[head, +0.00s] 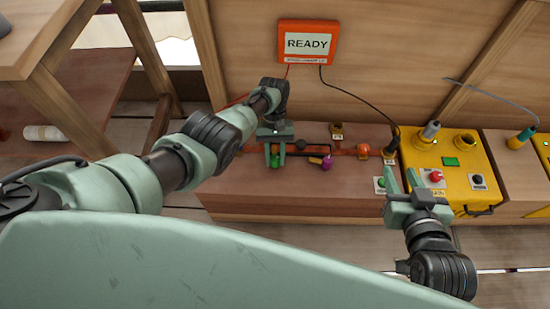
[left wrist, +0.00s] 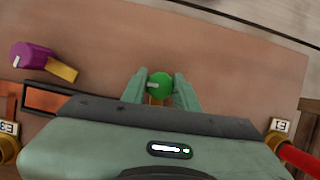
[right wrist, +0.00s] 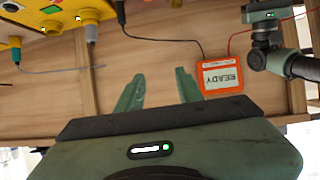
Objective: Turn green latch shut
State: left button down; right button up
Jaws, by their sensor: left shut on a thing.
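The green latch (left wrist: 159,84) is a round green knob with a pale mark on top. In the left wrist view it sits between the two fingers of my left gripper (left wrist: 160,92), which is shut on it from both sides. In the head view my left gripper (head: 275,158) points down over the bench at the left end of a dark slotted bar, and largely hides the latch. A purple latch (head: 327,162) with a yellow tab sits to its right; it also shows in the left wrist view (left wrist: 34,56). My right gripper (head: 403,181) is open and empty.
A READY sign (head: 307,43) hangs on the wooden wall, with cables running down. An orange knob (head: 363,151) is right of the bar. A yellow box (head: 450,158) with a red button stands further right. The bench front (head: 240,195) is clear.

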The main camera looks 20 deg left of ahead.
pick_arm(q)
jog(key=shift+m, duration=0.5)
pick_arm(e)
jog(key=shift+w+a+r+t, duration=0.25)
jog(key=shift+w+r+t, duration=0.25)
jog(key=shift+r, duration=0.35)
pick_arm(q)
jog(key=c, duration=1.3)
grip_release()
jog(key=shift+c, duration=0.2)
